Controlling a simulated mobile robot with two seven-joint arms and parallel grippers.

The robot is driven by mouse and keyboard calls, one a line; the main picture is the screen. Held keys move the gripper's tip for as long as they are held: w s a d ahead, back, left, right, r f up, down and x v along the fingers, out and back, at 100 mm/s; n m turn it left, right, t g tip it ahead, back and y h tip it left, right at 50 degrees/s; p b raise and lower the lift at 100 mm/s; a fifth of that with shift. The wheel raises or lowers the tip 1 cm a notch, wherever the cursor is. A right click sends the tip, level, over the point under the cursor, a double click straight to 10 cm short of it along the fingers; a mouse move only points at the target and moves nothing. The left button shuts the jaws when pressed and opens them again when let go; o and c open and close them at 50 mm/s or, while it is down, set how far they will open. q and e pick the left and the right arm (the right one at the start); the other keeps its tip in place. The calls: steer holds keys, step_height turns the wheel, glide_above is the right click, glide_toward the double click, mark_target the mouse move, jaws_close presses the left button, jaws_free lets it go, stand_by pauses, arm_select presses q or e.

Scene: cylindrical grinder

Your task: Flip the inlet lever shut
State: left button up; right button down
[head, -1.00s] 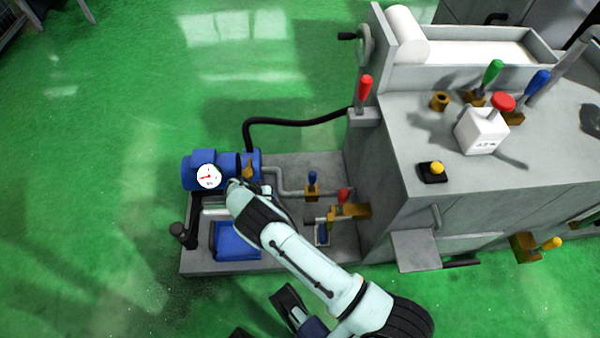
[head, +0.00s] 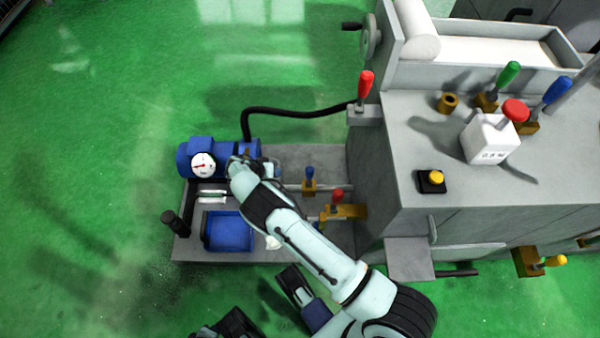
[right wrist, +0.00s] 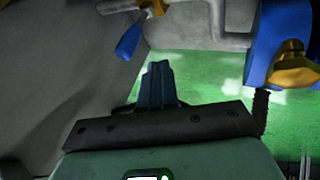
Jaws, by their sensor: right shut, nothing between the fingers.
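No label marks the inlet lever, and I cannot tell which lever it is. A blue-handled lever (head: 309,174) stands on a brass valve on the pipe beside the blue pump (head: 225,152). It shows at upper left in the right wrist view (right wrist: 128,42). A red-handled lever (head: 337,196) stands on brass fittings nearer me. The pump carries a brass-yellow part (right wrist: 295,68), mostly hidden by my arm in the head view. My right gripper (right wrist: 158,80) is shut and empty, apart from the blue handle. In the head view its fingers are largely hidden beside the pump.
A white gauge (head: 203,165) sits on the pump. A blue box (head: 229,231) and a black post (head: 172,224) stand on the grey base. A black hose (head: 295,112) runs to the large grey machine (head: 450,215) at right. Green floor (head: 90,190) is open at left.

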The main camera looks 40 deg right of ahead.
mark_target(309, 177)
arm_select(q)
steer(key=shift+g, duration=0.8)
steer(key=shift+s+a+f+b, duration=0.15)
steer(key=shift+s+f+b, duration=0.4)
steer(key=shift+s+f, duration=0.35)
steer(key=shift+s+a+f+b, duration=0.1)
steer(key=shift+s+f+b, duration=0.5)
steer(key=shift+s, duration=0.45)
arm_select(e)
steer(key=s+d+f, duration=0.2)
steer(key=d+f, duration=0.6)
steer(key=d, duration=0.1)
steer(key=shift+s, duration=0.35)
